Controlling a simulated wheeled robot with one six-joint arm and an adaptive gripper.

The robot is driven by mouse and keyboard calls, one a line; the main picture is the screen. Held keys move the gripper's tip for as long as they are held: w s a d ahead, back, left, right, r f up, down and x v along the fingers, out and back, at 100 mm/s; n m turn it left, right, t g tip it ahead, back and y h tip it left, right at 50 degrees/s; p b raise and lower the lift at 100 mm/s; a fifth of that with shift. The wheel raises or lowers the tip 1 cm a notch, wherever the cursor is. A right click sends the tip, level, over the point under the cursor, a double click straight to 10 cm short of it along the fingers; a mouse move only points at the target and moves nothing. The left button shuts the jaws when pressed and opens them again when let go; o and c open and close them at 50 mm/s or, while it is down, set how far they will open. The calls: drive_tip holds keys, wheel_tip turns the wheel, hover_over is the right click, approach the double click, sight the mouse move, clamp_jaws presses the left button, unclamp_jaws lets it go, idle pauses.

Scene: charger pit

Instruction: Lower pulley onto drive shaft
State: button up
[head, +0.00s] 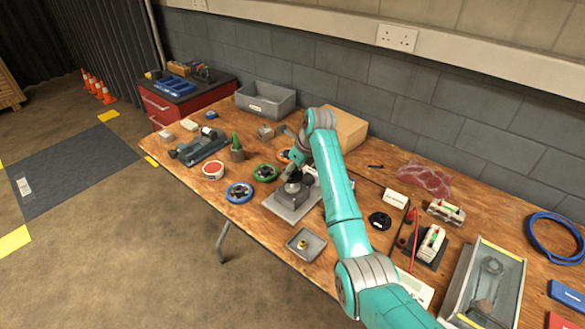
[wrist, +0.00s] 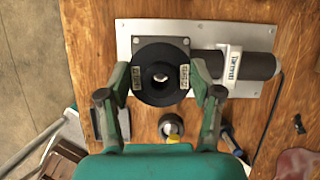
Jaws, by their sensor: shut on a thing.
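The black pulley (wrist: 146,92) is a dark disc with a central hub and small labels on its two sides. My gripper (wrist: 160,74) is shut on it, one finger on each side. A bright round tip, seemingly the drive shaft (wrist: 160,77), shows in the pulley's centre hole. I cannot tell whether the pulley is seated or held above. Beneath lies a grey metal plate (wrist: 125,40) bearing a dark cylindrical motor (wrist: 262,66) under a white labelled strap. In the head view my gripper (head: 295,178) is over the plate (head: 283,210), and the arm hides part of it.
A small grey tray (head: 318,243) with a brass piece stands in front of the plate. Blue (head: 239,192) and green (head: 265,172) handwheel-like rings lie left. A black round part (head: 380,220) lies right. A grey bin (head: 265,98) and cardboard box (head: 345,128) stand behind.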

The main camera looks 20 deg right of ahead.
sight(295, 175)
drive_tip(key=shift+f, duration=2.4)
idle(1.4)
drive_tip(key=o, duration=1.3)
drive_tip(key=shift+r, duration=0.1)
drive_tip(key=v, duration=1.1)
drive_tip(key=shift+s+d+r, duration=0.1)
drive_tip(key=shift+d+r, duration=0.05)
drive_tip(key=shift+r, duration=0.25)
drive_tip(key=shift+s, duration=0.1)
